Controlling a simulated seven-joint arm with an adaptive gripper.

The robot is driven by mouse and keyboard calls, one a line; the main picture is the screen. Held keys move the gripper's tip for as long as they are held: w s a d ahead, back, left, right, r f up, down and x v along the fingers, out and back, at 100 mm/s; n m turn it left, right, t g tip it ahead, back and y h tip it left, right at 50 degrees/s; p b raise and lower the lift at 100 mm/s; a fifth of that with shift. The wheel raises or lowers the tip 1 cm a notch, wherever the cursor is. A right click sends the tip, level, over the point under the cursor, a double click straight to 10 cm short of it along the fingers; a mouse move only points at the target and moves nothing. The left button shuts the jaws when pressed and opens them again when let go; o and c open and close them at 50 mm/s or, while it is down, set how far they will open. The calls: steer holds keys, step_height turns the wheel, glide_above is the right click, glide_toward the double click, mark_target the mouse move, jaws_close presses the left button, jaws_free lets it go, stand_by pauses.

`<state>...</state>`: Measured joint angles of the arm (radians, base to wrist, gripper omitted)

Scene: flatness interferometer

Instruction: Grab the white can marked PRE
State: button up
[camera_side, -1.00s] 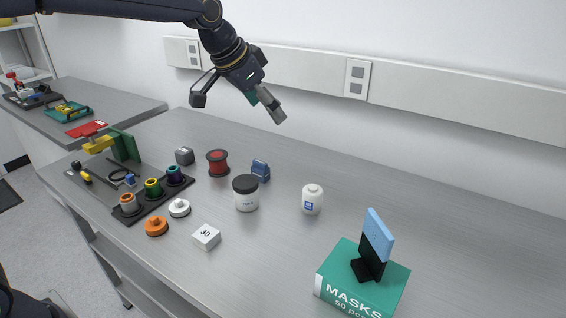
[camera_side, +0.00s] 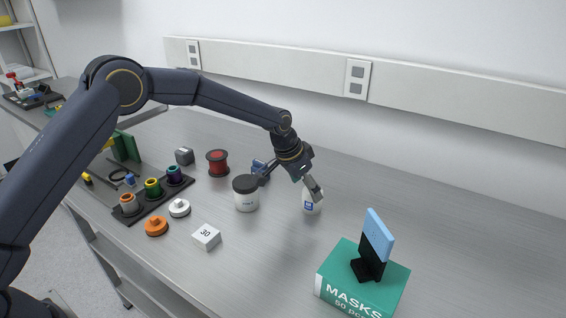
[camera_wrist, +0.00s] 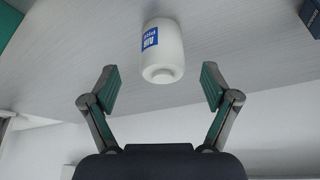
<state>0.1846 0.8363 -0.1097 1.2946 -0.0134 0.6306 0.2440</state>
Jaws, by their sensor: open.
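A small white can (camera_side: 313,207) with a blue label stands upright on the grey bench. It also shows in the wrist view (camera_wrist: 165,58), where the white lettering on its label is turned and hard to read fully. My gripper (camera_side: 290,184) is open and empty, low over the bench. In the side view one finger covers the can's upper part. In the wrist view my gripper (camera_wrist: 160,82) has its fingers spread to either side, with the can just beyond the gap between the fingertips. I cannot see any contact.
A white jar (camera_side: 246,199) with a black lid stands left of the can, close to the other finger. A blue object (camera_side: 259,166) sits behind, partly hidden. A green mask box (camera_side: 338,285) with a blue-and-black stand (camera_side: 376,240) is front right.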

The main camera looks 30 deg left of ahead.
mark_target(308, 191)
steer(key=x, duration=0.5)
steer(key=shift+w+f, duration=0.15)
steer(key=shift+w, duration=0.1)
steer(key=c, duration=1.3)
